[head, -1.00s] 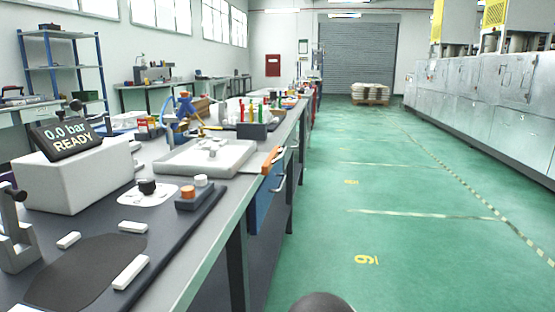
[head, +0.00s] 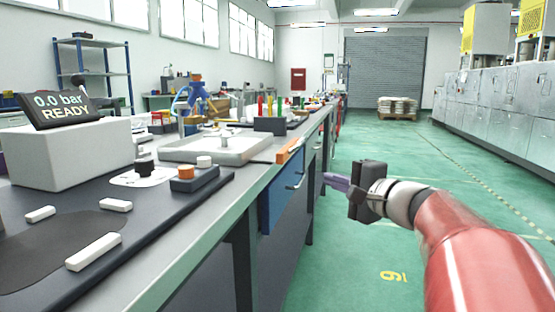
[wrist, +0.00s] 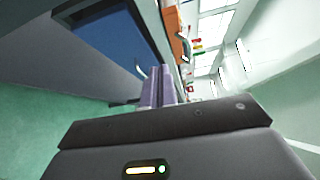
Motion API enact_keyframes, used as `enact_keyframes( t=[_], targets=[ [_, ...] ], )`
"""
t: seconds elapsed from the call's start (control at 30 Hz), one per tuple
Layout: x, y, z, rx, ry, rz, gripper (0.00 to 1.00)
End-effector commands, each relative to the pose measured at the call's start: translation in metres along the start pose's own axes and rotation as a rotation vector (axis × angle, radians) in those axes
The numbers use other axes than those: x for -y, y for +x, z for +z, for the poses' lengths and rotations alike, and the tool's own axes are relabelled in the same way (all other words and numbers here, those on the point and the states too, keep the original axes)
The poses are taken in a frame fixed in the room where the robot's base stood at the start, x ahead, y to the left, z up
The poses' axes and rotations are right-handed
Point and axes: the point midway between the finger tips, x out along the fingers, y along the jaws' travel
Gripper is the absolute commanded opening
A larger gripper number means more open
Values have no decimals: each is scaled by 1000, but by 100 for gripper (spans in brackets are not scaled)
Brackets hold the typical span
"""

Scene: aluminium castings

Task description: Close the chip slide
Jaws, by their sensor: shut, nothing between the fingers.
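No part in view is labelled as the chip slide, so I cannot tell for certain which it is. A blue drawer front (head: 282,200) with a pale bar handle is under the bench edge. It also shows in the wrist view (wrist: 108,35); how far it stands out is unclear. An orange piece (head: 289,150) sits at the bench edge above it and shows in the wrist view (wrist: 177,48). My gripper (head: 337,182), with purple fingers, is shut and empty over the aisle, right of the drawer and apart from it. Its fingers (wrist: 160,88) point along the bench.
The bench carries a white tray (head: 215,148), a dark block with orange and white knobs (head: 195,180), a white box with a display (head: 70,152) and several white bars. The green aisle floor (head: 350,270) is open. Grey cabinets (head: 500,105) line the right side.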

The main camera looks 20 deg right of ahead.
Motion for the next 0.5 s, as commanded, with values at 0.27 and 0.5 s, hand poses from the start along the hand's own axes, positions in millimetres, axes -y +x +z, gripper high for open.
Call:
enact_keyframes(
  t=[0.27, 0.5],
  targets=[
    [26, -14, -60, -107, 75, -181, 0],
    [34, 21, -64, -103, 77, -181, 0]
  ],
)
